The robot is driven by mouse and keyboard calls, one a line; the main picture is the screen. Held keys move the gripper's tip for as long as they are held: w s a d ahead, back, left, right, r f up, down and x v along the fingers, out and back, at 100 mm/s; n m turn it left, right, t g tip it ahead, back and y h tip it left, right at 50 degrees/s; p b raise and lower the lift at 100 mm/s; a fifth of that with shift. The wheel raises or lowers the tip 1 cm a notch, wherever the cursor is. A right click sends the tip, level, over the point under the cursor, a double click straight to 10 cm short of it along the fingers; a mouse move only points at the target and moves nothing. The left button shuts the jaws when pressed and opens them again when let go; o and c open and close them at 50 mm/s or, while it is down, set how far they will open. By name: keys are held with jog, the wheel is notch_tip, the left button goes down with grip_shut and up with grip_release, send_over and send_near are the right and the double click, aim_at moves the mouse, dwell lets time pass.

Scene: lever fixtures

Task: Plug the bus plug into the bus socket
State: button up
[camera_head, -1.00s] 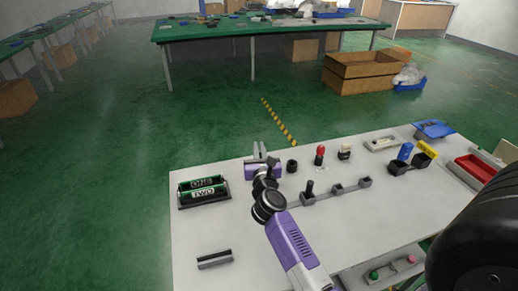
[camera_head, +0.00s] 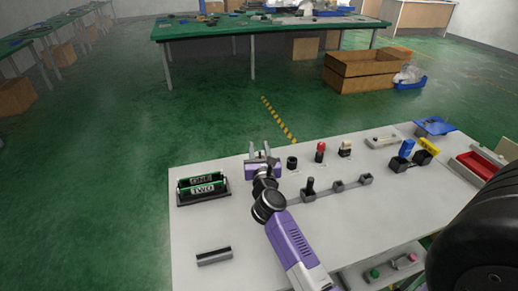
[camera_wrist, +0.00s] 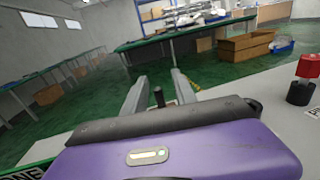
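My gripper (camera_head: 262,157) is at the far left part of the white table. In the wrist view my gripper (camera_wrist: 160,88) has its two grey fingers apart, with a short black upright peg (camera_wrist: 158,97) showing between them. I cannot tell whether the fingers touch the peg. No label for the bus plug or bus socket is readable, so I cannot tell for sure which parts they are. A grey rail (camera_head: 323,192) to the right of my gripper carries a dark upright piece (camera_head: 309,187) and small square blocks.
A holder with green lettered blocks (camera_head: 203,188) stands left of my gripper. A black cylinder (camera_head: 292,163), a red-topped piece (camera_head: 320,153) and a pale-topped piece (camera_head: 345,149) stand to its right. Blue (camera_head: 406,147) and yellow (camera_head: 430,146) levers stand further right. The front left table is mostly clear.

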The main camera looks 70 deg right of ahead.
aim_at(260, 155)
jog(key=shift+a, duration=0.1)
jog(key=v, duration=0.7)
jog(key=shift+s+a+b, duration=0.2)
jog(key=shift+a+b, duration=0.1)
dwell(0.3)
